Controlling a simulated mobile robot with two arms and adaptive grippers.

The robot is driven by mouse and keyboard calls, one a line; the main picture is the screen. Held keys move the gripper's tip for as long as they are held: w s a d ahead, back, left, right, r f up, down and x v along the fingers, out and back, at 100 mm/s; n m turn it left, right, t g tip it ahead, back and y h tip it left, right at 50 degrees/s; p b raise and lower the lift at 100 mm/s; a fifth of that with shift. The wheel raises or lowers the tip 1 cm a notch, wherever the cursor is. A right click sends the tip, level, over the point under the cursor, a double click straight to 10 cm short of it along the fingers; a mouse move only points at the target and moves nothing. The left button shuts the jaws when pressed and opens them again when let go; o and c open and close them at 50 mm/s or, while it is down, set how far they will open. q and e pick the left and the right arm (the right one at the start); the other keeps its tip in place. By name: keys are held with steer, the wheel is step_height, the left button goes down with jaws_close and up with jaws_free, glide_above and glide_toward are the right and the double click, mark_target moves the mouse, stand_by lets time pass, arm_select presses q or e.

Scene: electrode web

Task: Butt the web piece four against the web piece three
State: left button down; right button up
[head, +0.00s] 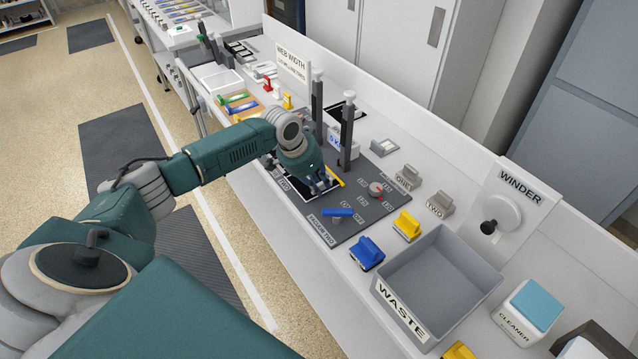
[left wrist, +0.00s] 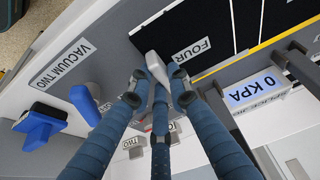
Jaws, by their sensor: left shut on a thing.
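My left gripper (head: 325,187) is low over the grey splicing plate (head: 352,228). In the left wrist view its fingers (left wrist: 157,90) are shut around a light grey block (left wrist: 153,62). The block stands beside a white FOUR label (left wrist: 192,50) on a black sheet, which I take as web piece four. Further black sheet (left wrist: 275,14) lies beyond thin pale lines; I cannot tell which part is web piece three, or whether the edges touch. In the head view the gripper partly hides the black sheets (head: 298,190). My right gripper is not in view.
A gauge (left wrist: 258,88) reads 0 KPA. A blue VACUUM TWO lever (head: 338,212) lies on the plate. Two dark posts (head: 348,135) rise behind the gripper. Blue (head: 367,254) and yellow (head: 407,226) handled blocks and the grey waste bin (head: 480,268) stand to the right.

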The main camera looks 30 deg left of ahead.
arm_select(q)
steer(key=shift+d+f+p, duration=0.1)
steer(key=shift+f+p, duration=0.05)
steer(key=shift+p, duration=0.35)
stand_by(1.0)
steer(key=c, duration=1.6)
jaws_free()
steer(key=shift+o, duration=0.7)
steer(key=shift+f, duration=0.1)
steer(key=o, duration=0.5)
steer(key=shift+c, duration=0.2)
step_height(320, 180, up, 7)
steer(key=p, duration=0.7)
